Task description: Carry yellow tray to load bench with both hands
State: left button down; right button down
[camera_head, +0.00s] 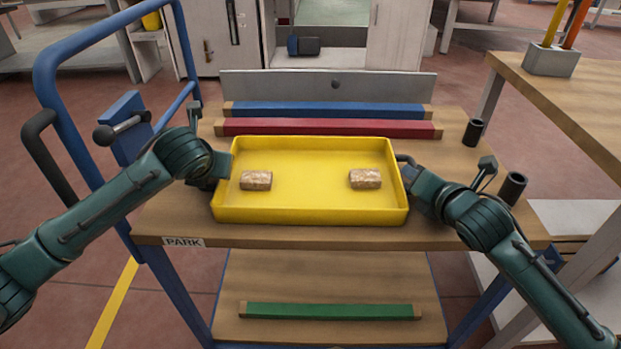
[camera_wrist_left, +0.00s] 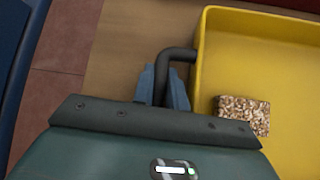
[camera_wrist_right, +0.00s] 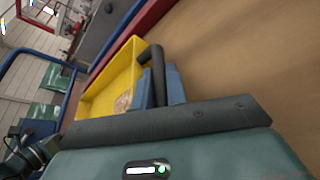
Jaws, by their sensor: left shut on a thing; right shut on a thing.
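The yellow tray (camera_head: 310,214) is on or just above the wooden top of a blue-framed cart in the head view; I cannot tell whether it touches. Two speckled brown blocks lie in it, a left block (camera_head: 256,180) and a right block (camera_head: 365,179). My left gripper (camera_head: 222,168) is shut on the tray's dark left handle (camera_wrist_left: 176,56). My right gripper (camera_head: 408,172) is shut on the dark right handle (camera_wrist_right: 157,62). The tray also shows in the left wrist view (camera_wrist_left: 262,50) and right wrist view (camera_wrist_right: 108,80). The fingertips are partly hidden in the head view.
The cart top (camera_head: 330,236) also holds a blue bar (camera_head: 330,110), a red bar (camera_head: 330,127) and two dark cups, one at the right (camera_head: 473,132). A green bar (camera_head: 330,311) lies on the lower shelf. A wooden bench (camera_head: 575,95) stands at the right.

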pick_arm(q)
jog(key=shift+r, duration=0.1)
pick_arm(e)
jog(key=shift+r, duration=0.1)
